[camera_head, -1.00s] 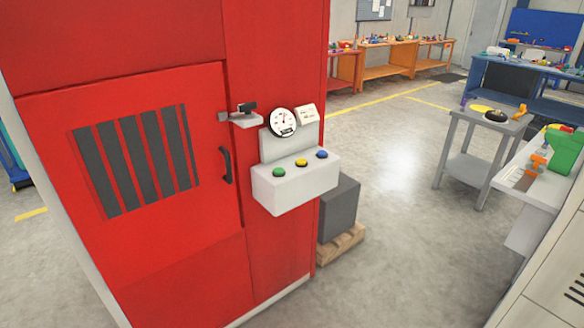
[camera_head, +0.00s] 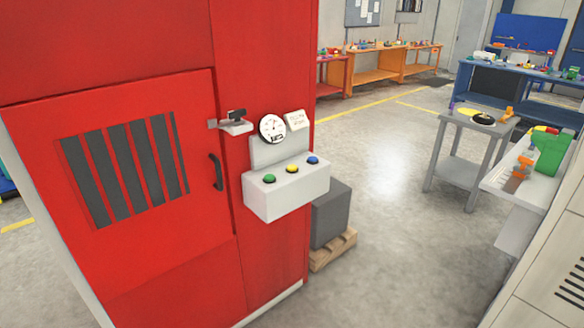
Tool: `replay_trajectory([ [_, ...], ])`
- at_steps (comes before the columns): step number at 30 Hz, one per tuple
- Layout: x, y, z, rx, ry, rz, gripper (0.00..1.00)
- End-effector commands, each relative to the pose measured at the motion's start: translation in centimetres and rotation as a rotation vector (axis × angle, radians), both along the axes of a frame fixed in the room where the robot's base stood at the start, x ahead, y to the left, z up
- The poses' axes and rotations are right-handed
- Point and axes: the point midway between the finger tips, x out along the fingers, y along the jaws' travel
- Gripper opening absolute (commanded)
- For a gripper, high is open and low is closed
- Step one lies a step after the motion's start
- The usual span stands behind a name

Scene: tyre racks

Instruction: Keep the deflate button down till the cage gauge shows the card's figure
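A tall red cage cabinet (camera_head: 262,235) fills the left half of the view, its barred door (camera_head: 125,165) looking closed. A white control box (camera_head: 287,193) on its front carries a green button (camera_head: 269,179), a yellow button (camera_head: 292,169) and a blue button (camera_head: 313,160). Which one is the deflate button I cannot read. A round white gauge (camera_head: 272,128) sits above the box; its reading is too small to make out. A small white card (camera_head: 297,120) is beside the gauge, its writing illegible. My gripper is not in view.
A black latch on a white bracket (camera_head: 236,122) juts out beside the gauge, and a black door handle (camera_head: 216,172) is below it. A grey block on a pallet (camera_head: 331,215) stands right of the cabinet. A grey trolley (camera_head: 462,150) is farther right. Open floor (camera_head: 390,240) lies between.

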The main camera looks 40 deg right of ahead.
Motion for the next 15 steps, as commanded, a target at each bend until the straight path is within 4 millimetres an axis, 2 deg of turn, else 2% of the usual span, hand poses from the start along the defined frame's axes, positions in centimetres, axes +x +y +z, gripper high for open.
replay_trajectory([
  [1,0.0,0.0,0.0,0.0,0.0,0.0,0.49],
  [10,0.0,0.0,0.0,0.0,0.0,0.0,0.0],
  [15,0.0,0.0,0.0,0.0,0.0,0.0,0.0],
])
